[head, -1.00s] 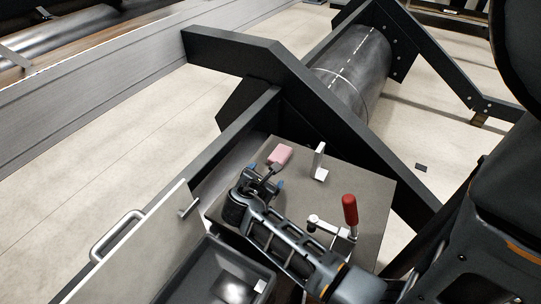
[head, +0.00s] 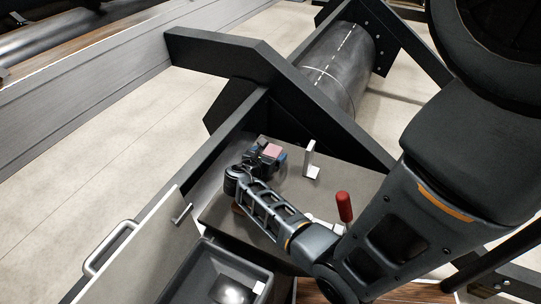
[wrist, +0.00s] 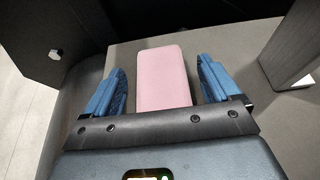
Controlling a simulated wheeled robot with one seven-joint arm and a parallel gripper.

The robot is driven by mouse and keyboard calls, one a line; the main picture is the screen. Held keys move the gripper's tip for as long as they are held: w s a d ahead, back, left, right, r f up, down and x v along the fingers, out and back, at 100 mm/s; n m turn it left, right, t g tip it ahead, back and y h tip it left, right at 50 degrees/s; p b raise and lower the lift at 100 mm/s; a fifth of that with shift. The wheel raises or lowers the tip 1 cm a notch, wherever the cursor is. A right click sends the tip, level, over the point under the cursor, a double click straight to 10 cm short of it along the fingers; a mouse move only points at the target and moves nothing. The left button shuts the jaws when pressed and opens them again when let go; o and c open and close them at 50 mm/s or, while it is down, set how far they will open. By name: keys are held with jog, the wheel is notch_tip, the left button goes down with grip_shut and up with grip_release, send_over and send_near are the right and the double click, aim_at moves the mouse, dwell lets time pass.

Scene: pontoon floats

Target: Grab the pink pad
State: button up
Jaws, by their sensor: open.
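The pink pad (wrist: 163,77) is a small block lying on a grey tabletop. In the wrist view it sits between the two blue fingers of my gripper (wrist: 160,85), with a small gap on each side. Its near end is hidden behind the gripper body. In the head view the pink pad (head: 272,151) shows between the fingers of my gripper (head: 269,155) near the far left part of the tabletop. My gripper is open around the pad.
A white upright bracket (head: 311,160) stands right of the pad. A red-handled clamp (head: 344,207) is nearer on the grey tabletop (head: 345,180). A black tray (head: 228,272) and a panel with a handle (head: 140,250) are at the front left. Black beams (head: 300,95) rise behind.

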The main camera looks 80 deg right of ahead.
jog(key=shift+s+d+f, duration=0.1)
jog(key=shift+d+f, duration=0.05)
jog(key=shift+d, duration=0.1)
jog(key=shift+c, duration=0.3)
jog(key=c, duration=1)
